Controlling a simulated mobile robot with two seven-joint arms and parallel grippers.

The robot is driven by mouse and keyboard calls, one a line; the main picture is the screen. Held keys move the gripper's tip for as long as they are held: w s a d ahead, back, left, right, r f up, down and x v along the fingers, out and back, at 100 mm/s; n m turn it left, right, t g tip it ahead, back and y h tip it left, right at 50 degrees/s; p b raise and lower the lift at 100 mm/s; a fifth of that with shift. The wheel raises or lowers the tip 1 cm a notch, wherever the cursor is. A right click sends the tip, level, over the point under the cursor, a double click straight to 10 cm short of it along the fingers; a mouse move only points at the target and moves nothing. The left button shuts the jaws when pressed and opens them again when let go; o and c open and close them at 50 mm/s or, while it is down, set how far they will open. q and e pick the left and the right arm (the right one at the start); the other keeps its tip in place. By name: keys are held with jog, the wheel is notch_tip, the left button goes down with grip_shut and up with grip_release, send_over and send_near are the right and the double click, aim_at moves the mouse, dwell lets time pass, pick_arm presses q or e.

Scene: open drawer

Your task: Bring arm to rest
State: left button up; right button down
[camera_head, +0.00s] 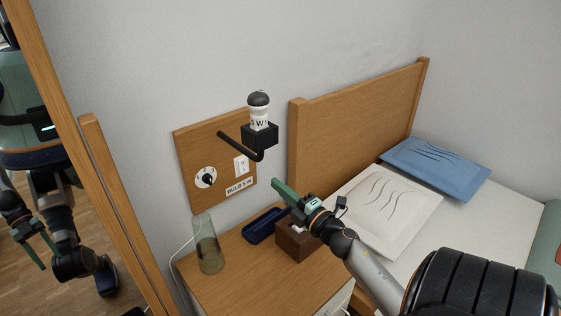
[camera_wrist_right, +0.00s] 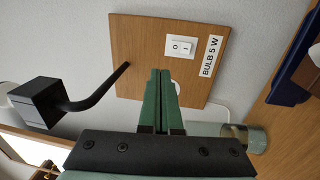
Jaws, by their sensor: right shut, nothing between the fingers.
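My right gripper (camera_head: 277,186) reaches in from the lower right over the nightstand (camera_head: 225,290). Its two green fingers are shut together with nothing between them, in front of the wall board (camera_head: 187,150). The closed fingers also show in the right wrist view (camera_wrist_right: 163,78), pointing at the board below its switch (camera_wrist_right: 180,46). The gripper looks clear of the board and the objects below. My left gripper does not show directly.
A black lamp arm (camera_head: 260,137) with a bulb (camera_head: 259,106) sticks out from the board. A glass vase (camera_head: 208,252), blue tray (camera_head: 262,228) and brown box (camera_head: 291,244) stand on the nightstand. A bed with pillows (camera_head: 385,215) is at right; a mirror (camera_head: 90,215) at left reflects robot parts.

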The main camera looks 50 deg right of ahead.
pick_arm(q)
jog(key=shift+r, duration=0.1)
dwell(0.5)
pick_arm(e)
jog(key=s+a+f+m+g+y, duration=0.1)
jog(key=s+a+f+m+g, duration=0.3)
jog(key=a+f, duration=0.45)
jog(key=s+a+f+m+g, duration=0.2)
jog(key=s+a+f+m, duration=0.1)
jog(key=a+f+m, duration=0.6)
jog(key=s+a+f+m+g+y, duration=0.1)
jog(key=s+a+f+g+y, duration=0.1)
jog(key=s+a, duration=0.45)
jog(key=s+a+f+g+y, duration=0.2)
jog(key=s+a+y, duration=0.15)
jog(key=a, duration=0.55)
pick_arm(q)
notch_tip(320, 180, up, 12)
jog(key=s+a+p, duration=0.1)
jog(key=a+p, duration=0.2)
jog(key=p, duration=1.3)
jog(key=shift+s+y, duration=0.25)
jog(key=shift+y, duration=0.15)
pick_arm(e)
jog(key=s+d+r+h, duration=0.1)
jog(key=d+r+h, duration=0.1)
jog(key=r, duration=1)
jog(key=shift+d+m, duration=0.4)
jog(key=shift+d, duration=0.5)
